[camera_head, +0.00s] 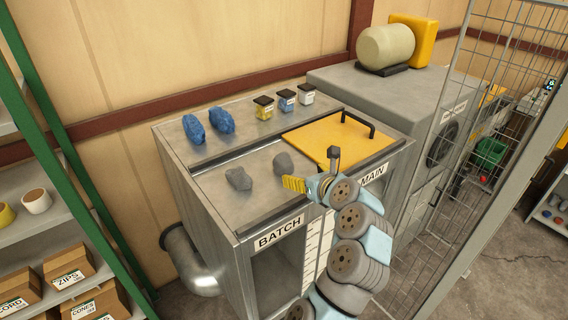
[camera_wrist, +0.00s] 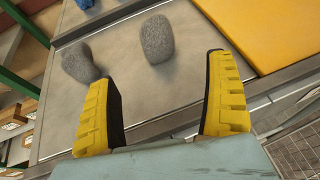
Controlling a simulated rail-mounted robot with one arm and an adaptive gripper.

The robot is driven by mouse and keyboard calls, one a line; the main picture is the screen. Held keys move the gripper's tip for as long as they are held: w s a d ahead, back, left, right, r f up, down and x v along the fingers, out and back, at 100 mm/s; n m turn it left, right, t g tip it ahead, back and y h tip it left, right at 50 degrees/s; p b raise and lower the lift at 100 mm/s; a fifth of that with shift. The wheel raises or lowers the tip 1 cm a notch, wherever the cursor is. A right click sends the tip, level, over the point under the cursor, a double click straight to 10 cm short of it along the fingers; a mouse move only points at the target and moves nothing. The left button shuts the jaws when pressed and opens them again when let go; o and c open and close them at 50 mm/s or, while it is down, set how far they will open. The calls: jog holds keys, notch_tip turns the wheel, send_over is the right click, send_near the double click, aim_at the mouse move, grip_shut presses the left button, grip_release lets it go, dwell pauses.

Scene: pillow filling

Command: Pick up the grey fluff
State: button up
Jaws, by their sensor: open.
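Two pieces of grey fluff lie on the metal top of the cabinet. The left grey fluff (camera_head: 239,179) also shows at the left of the wrist view (camera_wrist: 80,62). The right grey fluff (camera_head: 284,164) shows in the wrist view (camera_wrist: 157,39) beyond the gap between my fingers. My gripper (camera_head: 294,184) has yellow ribbed fingers. In the wrist view my gripper (camera_wrist: 166,95) is open and empty, and its fingers are apart from both pieces. In the head view it is at the front edge of the cabinet top, close to the right fluff.
Two blue fluff pieces (camera_head: 208,124) and several small jars (camera_head: 285,100) stand behind a raised rail. A yellow lid (camera_head: 325,138) with a black handle lies to the right. A grey machine (camera_head: 400,95) stands farther right, beside a wire mesh fence (camera_head: 490,90).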

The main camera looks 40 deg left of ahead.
aim_at(289, 168)
jog(key=shift+p+x, duration=0.65)
jog(key=shift+x, duration=3.05)
jog(key=shift+s+p+x, duration=0.2)
jog(key=shift+p+x, duration=0.4)
jog(key=shift+x, duration=2.15)
jog(key=shift+r, duration=0.1)
jog(key=c, duration=1.2)
